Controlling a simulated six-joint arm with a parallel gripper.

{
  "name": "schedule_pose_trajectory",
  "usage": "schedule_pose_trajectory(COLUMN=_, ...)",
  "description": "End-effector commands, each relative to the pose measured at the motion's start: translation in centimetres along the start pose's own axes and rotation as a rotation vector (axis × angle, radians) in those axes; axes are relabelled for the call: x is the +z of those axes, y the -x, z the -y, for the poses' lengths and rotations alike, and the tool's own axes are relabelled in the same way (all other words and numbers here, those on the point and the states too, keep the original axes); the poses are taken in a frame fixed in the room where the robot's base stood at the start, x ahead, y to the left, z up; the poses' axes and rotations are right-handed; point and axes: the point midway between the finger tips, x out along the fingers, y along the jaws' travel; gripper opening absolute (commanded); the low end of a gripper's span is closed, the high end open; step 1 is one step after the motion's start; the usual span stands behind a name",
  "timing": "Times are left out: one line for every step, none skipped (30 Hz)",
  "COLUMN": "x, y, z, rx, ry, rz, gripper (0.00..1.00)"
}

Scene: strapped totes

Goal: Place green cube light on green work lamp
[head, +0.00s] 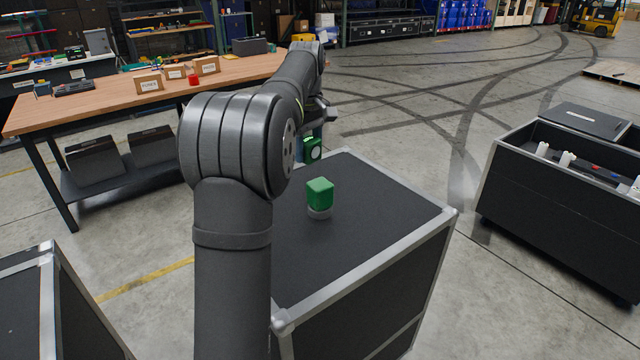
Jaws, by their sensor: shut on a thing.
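My gripper (319,112) is beyond my arm's elbow, partly hidden by the arm. It is shut on a small green block with a white round face, which I take to be the green cube light (312,149). It hangs below the gripper, against the far left edge of the case top in the picture. A green block on a pale round base, which I take to be the green work lamp (320,192), stands upright on the dark case top, nearer the camera. The two green things are apart.
The black case (390,205) has metal edges and its top is otherwise bare. An open black tote (560,190) with small items stands at right. A wooden workbench (110,98) with small boxes is at left. Another case (20,300) is at lower left.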

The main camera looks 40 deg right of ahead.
Motion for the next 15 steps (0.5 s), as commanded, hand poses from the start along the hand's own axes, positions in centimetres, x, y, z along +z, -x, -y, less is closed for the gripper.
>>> schedule_pose_trajectory(x=2.1, y=0.3, z=-1.4, rx=0.001, ry=-0.042, rz=-0.001, gripper=0.16)
schedule_pose_trajectory(x=3.2, y=0.4, z=-2.0, rx=0.001, ry=-0.063, rz=0.000, gripper=0.16)
schedule_pose_trajectory(x=4.6, y=0.5, z=-2.8, rx=0.000, ry=-0.089, rz=0.000, gripper=0.16)
schedule_pose_trajectory(x=5.5, y=0.6, z=-3.3, rx=0.000, ry=-0.107, rz=0.000, gripper=0.16)
schedule_pose_trajectory(x=6.4, y=0.7, z=-3.7, rx=0.001, ry=-0.124, rz=-0.001, gripper=0.16)
schedule_pose_trajectory(x=7.5, y=0.8, z=-4.3, rx=0.001, ry=-0.144, rz=-0.001, gripper=0.16)
schedule_pose_trajectory(x=8.1, y=0.9, z=-4.6, rx=0.001, ry=-0.156, rz=-0.001, gripper=0.16)
schedule_pose_trajectory(x=8.8, y=1.0, z=-4.9, rx=0.001, ry=-0.168, rz=-0.001, gripper=0.16)
schedule_pose_trajectory(x=9.4, y=1.1, z=-5.2, rx=0.001, ry=-0.180, rz=-0.001, gripper=0.16)
schedule_pose_trajectory(x=9.8, y=1.1, z=-5.4, rx=0.001, ry=-0.188, rz=-0.001, gripper=0.16)
schedule_pose_trajectory(x=10.2, y=1.1, z=-5.5, rx=0.001, ry=-0.194, rz=-0.001, gripper=0.16)
schedule_pose_trajectory(x=10.5, y=1.1, z=-5.7, rx=0.001, ry=-0.200, rz=-0.001, gripper=0.16)
schedule_pose_trajectory(x=10.5, y=1.1, z=-5.7, rx=0.001, ry=-0.203, rz=-0.001, gripper=0.16)
schedule_pose_trajectory(x=10.4, y=0.9, z=-5.8, rx=0.000, ry=-0.205, rz=0.000, gripper=0.16)
schedule_pose_trajectory(x=10.0, y=0.7, z=-5.8, rx=0.000, ry=-0.205, rz=0.000, gripper=0.16)
